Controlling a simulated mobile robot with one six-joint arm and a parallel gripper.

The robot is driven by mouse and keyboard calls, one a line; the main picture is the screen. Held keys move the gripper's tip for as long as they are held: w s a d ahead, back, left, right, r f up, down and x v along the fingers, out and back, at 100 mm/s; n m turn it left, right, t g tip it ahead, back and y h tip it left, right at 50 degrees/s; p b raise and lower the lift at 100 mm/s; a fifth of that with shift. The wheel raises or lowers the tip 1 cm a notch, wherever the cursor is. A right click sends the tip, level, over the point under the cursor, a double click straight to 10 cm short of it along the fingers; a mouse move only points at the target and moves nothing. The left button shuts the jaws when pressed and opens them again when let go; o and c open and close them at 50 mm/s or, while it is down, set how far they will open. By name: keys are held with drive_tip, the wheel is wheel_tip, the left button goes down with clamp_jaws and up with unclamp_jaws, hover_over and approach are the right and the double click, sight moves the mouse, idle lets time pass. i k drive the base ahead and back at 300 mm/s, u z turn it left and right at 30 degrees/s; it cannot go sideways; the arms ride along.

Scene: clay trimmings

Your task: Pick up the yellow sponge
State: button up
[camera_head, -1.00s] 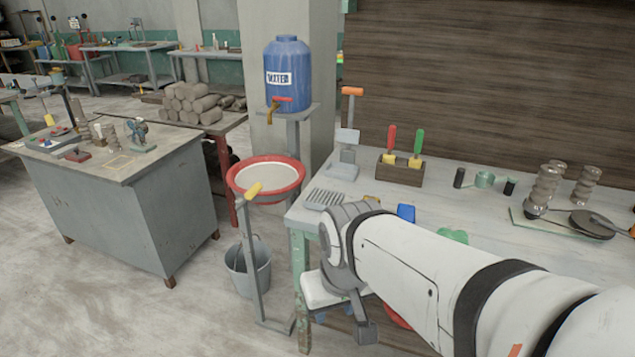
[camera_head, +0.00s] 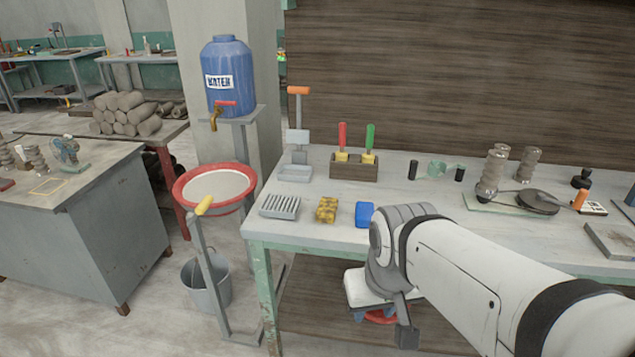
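The yellow sponge (camera_head: 327,209) is a small block with dark brown blotches. It lies on the grey worktable (camera_head: 310,235) near its front left edge, between a ribbed grey rack (camera_head: 280,206) and a blue block (camera_head: 364,214). My white arm reaches in from the lower right, with its wrist in front of the table's front edge. My gripper (camera_head: 402,325) hangs low at the wrist, below the table top and to the right of the sponge, clear of it. Its fingers are not clearly visible, so I cannot tell whether it is open.
Behind the sponge stand a wooden block with red- and green-handled tools (camera_head: 355,166) and an orange-handled stand (camera_head: 297,140). To the left are a red-rimmed basin (camera_head: 178,190), a yellow-handled post (camera_head: 208,260) and a bucket (camera_head: 215,287). My arm hides part of the table's right front.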

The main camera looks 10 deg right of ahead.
sight(327, 208)
drive_tip(key=z, duration=0.15)
drive_tip(key=k, duration=0.5)
drive_tip(key=u, duration=0.75)
drive_tip(key=i, duration=1.6)
drive_tip(key=z, duration=0.7)
